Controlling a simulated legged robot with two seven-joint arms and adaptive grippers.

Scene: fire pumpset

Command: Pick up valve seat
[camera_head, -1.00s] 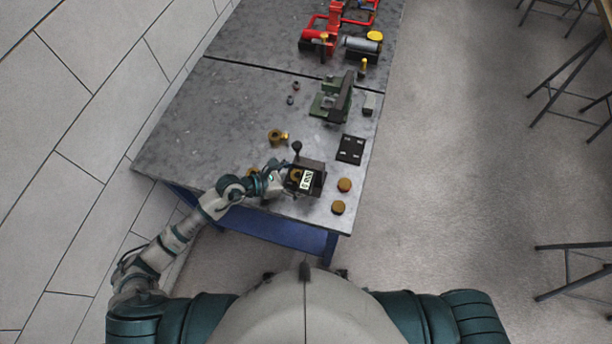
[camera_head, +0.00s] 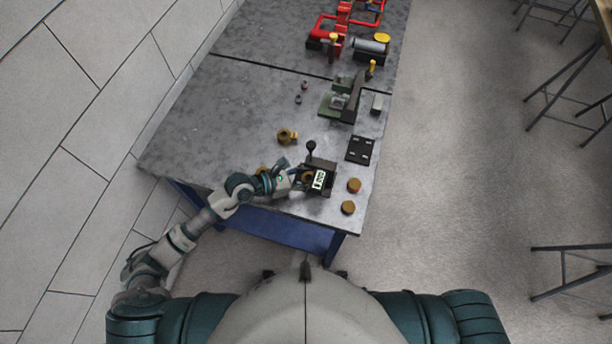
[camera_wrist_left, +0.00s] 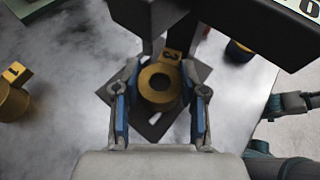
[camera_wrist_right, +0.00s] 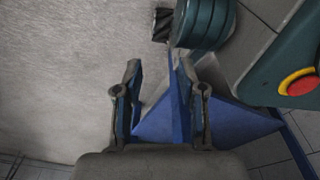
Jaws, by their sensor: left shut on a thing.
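A round brass ring, which looks like the valve seat (camera_wrist_left: 160,84), sits between the blue fingers of my left gripper (camera_wrist_left: 160,104) in the left wrist view. The fingers are shut on its sides. A yellow tag marked 3 (camera_wrist_left: 170,57) is beside its far edge. In the head view my left gripper (camera_head: 296,181) is at the left side of a black device (camera_head: 320,178) with a lever and a number display, near the table's front edge. My right gripper (camera_wrist_right: 160,100) is open and empty in the right wrist view, away from the table top.
Two brass round parts (camera_head: 351,196) lie right of the device. A brass part (camera_head: 286,135) and a black plate (camera_head: 360,149) lie behind it. A green vise-like fixture (camera_head: 345,100) and red pump parts (camera_head: 340,35) stand farther back. The table's left middle (camera_head: 225,125) is clear.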

